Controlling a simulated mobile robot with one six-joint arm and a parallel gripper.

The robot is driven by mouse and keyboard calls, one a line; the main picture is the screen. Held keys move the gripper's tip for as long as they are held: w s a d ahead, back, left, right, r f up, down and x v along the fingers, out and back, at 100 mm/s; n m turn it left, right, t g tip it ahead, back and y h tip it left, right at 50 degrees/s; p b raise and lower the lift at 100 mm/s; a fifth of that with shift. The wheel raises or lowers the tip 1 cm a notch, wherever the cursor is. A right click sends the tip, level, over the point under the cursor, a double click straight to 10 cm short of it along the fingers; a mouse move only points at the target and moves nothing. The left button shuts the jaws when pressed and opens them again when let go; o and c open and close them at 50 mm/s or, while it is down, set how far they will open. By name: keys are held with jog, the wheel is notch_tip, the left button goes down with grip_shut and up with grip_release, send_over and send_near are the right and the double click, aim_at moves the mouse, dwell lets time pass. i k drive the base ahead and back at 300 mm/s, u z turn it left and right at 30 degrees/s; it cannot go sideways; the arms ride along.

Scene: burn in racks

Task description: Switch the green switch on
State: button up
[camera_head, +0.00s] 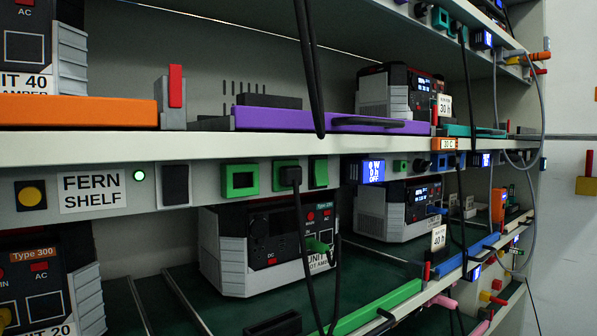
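The green switch (318,172) is a green rocker on the front rail labelled FERN SHELF. It sits right of two green-framed sockets, the left one empty (240,180) and the right one (286,176) with a black plug (291,177) in it. A small display (373,171) right of the switch reads "0 W, 0 h, OFF". The exact tilt of the rocker is too small to tell. My gripper is not in view.
A black cable hangs from the plug (305,250) in front of a unit (265,245) on the lower shelf. Another black cable (308,70) hangs from above, ending just over the switch. A black rocker (175,184), green lamp (139,176) and yellow button (31,195) are further left.

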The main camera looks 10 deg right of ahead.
aim_at(321, 177)
jog(key=u, duration=0.85)
jog(key=k, duration=0.9)
jog(key=z, duration=0.45)
